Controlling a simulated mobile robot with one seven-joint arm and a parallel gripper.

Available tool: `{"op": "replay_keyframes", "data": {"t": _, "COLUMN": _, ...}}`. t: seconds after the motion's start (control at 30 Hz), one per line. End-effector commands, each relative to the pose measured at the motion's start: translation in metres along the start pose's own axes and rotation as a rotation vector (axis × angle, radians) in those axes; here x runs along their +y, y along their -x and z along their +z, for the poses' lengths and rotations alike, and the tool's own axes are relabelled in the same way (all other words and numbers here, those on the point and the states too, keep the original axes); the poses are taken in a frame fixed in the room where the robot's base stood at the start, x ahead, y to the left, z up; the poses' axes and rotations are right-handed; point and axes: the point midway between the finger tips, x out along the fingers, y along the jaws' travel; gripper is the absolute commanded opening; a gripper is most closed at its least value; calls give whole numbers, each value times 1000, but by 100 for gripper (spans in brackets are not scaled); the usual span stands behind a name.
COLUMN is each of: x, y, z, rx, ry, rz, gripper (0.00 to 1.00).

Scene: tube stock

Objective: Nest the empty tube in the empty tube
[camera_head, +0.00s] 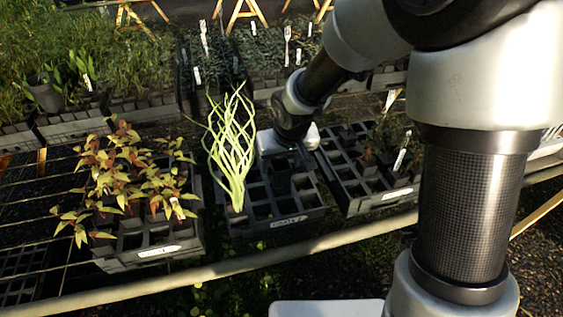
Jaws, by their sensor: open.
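My gripper (283,157) hangs over the back part of the middle black tray (262,228). Its white body shows, but its fingertips are dark and hard to make out. A dark upright shape, perhaps an empty tube (279,178), is just below it in the tray. I cannot tell whether the gripper touches it or surrounds it. The tray has several dark square cells. The other empty tube cannot be told apart from the dark cells.
A tall pale-green plant (232,150) stands in the middle tray, left of my gripper. A left tray (150,260) holds reddish plants, and a right tray (385,203) has white labels. Several planted trays fill the back. A pale rail (240,265) runs along the front.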

Motion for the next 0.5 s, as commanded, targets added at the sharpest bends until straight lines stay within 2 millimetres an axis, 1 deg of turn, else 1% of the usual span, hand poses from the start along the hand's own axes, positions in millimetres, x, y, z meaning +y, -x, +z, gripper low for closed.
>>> {"op": "replay_keyframes", "data": {"t": 0.13, "x": 0, "y": 4, "z": -1, "rx": 1, "ry": 0, "rz": 0, "gripper": 59}}
{"op": "replay_keyframes", "data": {"t": 0.23, "x": 1, "y": 15, "z": -2, "rx": 3, "ry": 0, "rz": 1, "gripper": 59}}
{"op": "replay_keyframes", "data": {"t": 0.37, "x": 1, "y": 43, "z": -2, "rx": 5, "ry": -1, "rz": 2, "gripper": 59}}
{"op": "replay_keyframes", "data": {"t": 0.5, "x": 1, "y": 78, "z": -3, "rx": 5, "ry": -2, "rz": 3, "gripper": 59}}
